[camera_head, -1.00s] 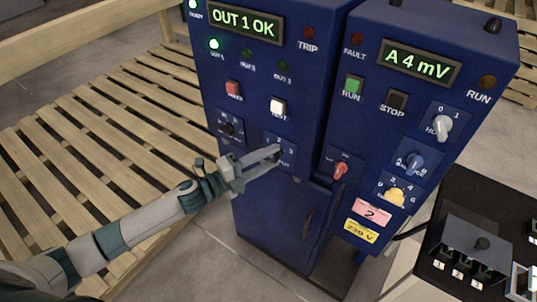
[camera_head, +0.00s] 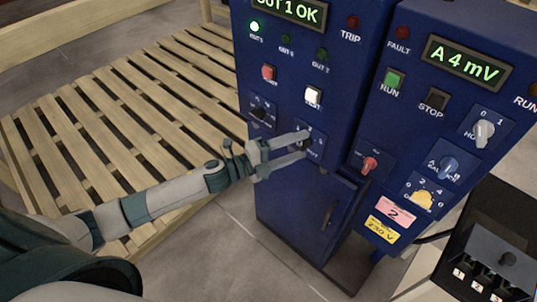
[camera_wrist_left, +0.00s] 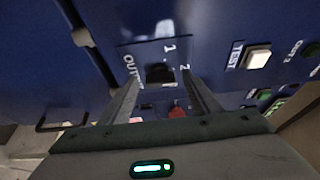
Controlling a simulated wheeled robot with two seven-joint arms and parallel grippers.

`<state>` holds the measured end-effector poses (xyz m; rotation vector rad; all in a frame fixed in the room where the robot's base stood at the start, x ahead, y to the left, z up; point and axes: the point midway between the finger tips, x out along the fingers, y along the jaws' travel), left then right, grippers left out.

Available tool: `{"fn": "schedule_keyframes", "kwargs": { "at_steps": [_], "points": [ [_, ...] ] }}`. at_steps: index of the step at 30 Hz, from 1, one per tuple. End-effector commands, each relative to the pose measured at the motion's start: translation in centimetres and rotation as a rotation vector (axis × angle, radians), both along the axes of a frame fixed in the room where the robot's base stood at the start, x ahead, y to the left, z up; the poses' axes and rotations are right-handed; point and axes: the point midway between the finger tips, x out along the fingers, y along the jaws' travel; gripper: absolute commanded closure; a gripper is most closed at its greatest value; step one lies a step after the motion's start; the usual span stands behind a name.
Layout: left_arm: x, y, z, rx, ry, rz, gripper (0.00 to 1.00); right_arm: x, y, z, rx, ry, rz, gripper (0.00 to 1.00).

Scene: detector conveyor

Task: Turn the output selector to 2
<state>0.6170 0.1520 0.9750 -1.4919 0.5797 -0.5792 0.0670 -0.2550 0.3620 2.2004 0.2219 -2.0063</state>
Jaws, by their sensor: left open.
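The output selector is a small black knob on a blue plate marked OUTPUT on the left cabinet. It shows in the left wrist view (camera_wrist_left: 160,72), with the marks 1 and 2 beside it. My left gripper (camera_head: 304,146) is open in front of this plate, its two fingers pointing at the knob. In the left wrist view the fingers (camera_wrist_left: 163,97) stand on either side of the knob with a gap, and contact cannot be told. The fingers partly hide the knob in the head view. The display (camera_head: 290,10) reads OUT 1 OK, and the OUT 1 lamp (camera_head: 254,27) is lit green. My right gripper is not in view.
A white TEST button (camera_head: 313,95) and a red button (camera_head: 269,72) sit above the selector. Another black knob (camera_head: 259,113) is to its left and a red knob (camera_head: 369,163) to its right. A wooden pallet (camera_head: 130,130) lies left of the cabinets.

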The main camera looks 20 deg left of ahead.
Motion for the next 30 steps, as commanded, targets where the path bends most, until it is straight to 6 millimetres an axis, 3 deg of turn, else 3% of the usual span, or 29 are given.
{"fn": "schedule_keyframes", "kwargs": {
  "at_steps": [30],
  "points": [
    [-10.3, 9.4, -0.4, 0.001, 0.003, 0.000, 0.44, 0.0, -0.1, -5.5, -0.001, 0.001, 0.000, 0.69]
  ]
}}
